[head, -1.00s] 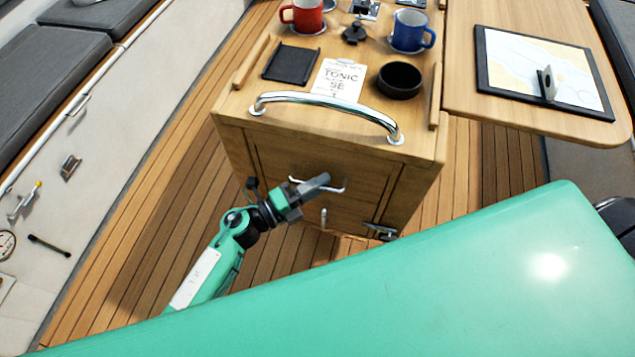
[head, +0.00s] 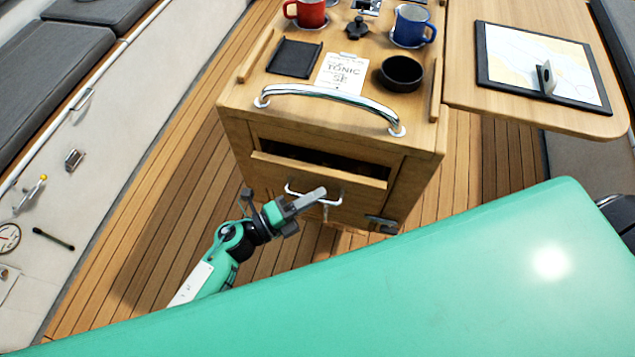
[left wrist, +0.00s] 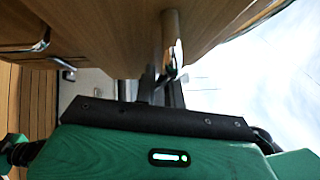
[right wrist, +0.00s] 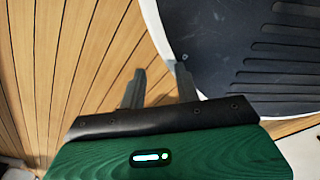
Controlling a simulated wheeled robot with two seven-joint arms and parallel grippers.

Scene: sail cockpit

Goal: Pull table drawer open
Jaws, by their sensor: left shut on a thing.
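The table drawer (head: 322,172) stands partly pulled out of the wooden cockpit table (head: 408,165). A dark gap shows above its front panel, and the contents inside are too dark to tell. Its metal bar handle (head: 291,189) is on the front panel. My left gripper (head: 313,197) is shut on the handle; its fingers hide the handle's middle. In the left wrist view the fingers (left wrist: 166,86) are close together under the wooden front. My right gripper (right wrist: 160,83) shows only in its own wrist view, with fingers apart and empty.
A chrome grab rail (head: 330,98) runs along the table top's near edge. A red mug (head: 305,12), blue mug (head: 412,25), black bowl (head: 402,74) and black tray (head: 295,58) stand on top. A metal latch (head: 381,223) sits below the drawer. Deck planks at the left are clear.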

